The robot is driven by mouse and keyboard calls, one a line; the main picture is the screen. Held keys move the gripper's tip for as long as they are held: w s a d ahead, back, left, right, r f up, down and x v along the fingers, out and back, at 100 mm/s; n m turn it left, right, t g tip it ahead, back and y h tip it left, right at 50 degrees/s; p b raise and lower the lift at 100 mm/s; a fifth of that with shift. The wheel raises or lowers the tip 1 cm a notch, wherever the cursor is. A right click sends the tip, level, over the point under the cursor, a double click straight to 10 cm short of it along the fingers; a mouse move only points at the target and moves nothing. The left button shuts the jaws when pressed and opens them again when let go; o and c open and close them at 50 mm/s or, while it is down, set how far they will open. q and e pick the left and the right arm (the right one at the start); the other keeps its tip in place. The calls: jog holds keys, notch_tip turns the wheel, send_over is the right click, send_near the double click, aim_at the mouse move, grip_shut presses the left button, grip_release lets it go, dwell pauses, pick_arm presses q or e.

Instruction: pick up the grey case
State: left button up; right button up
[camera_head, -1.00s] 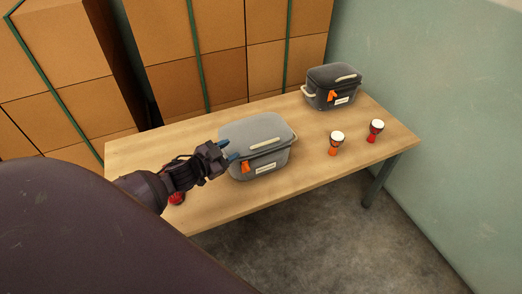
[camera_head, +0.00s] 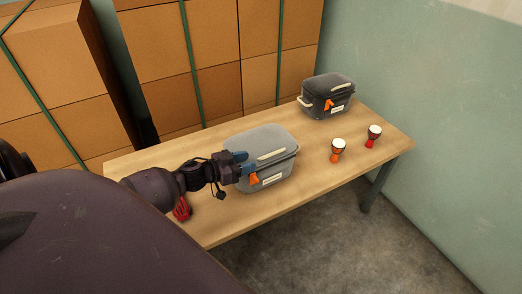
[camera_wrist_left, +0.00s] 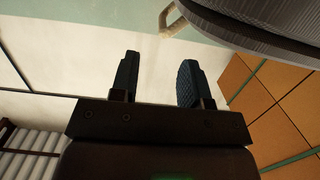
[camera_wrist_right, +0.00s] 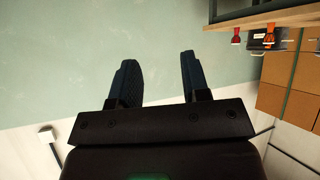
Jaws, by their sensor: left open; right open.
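The grey case (camera_head: 268,146) stands shut and upright on the wooden table, with a pale handle, an orange tag (camera_head: 254,180) and a white label on its front. It also shows in the left wrist view (camera_wrist_left: 262,22) at the top right. My left gripper (camera_head: 242,163) is open at the case's left front; in the head view its fingers overlap the case. In the left wrist view the fingers (camera_wrist_left: 158,78) have nothing between them, and the case lies beyond them to one side. My right gripper (camera_wrist_right: 158,76) is open and empty, away from the table.
A darker case (camera_head: 327,93) stands at the table's (camera_head: 215,229) far right. A red object (camera_head: 182,209) is partly hidden near my left arm. Stacked boxes (camera_head: 215,50) rise behind the table.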

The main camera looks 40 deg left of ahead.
aim_at(271, 154)
pick_arm(q)
jog(key=x, duration=0.4)
jog(key=b+x, duration=0.1)
jog(key=x, duration=0.3)
jog(key=shift+w+a+f, duration=0.1)
jog(key=shift+w+f, duration=0.15)
jog(key=shift+w, duration=0.5)
grip_shut()
dwell(0.8)
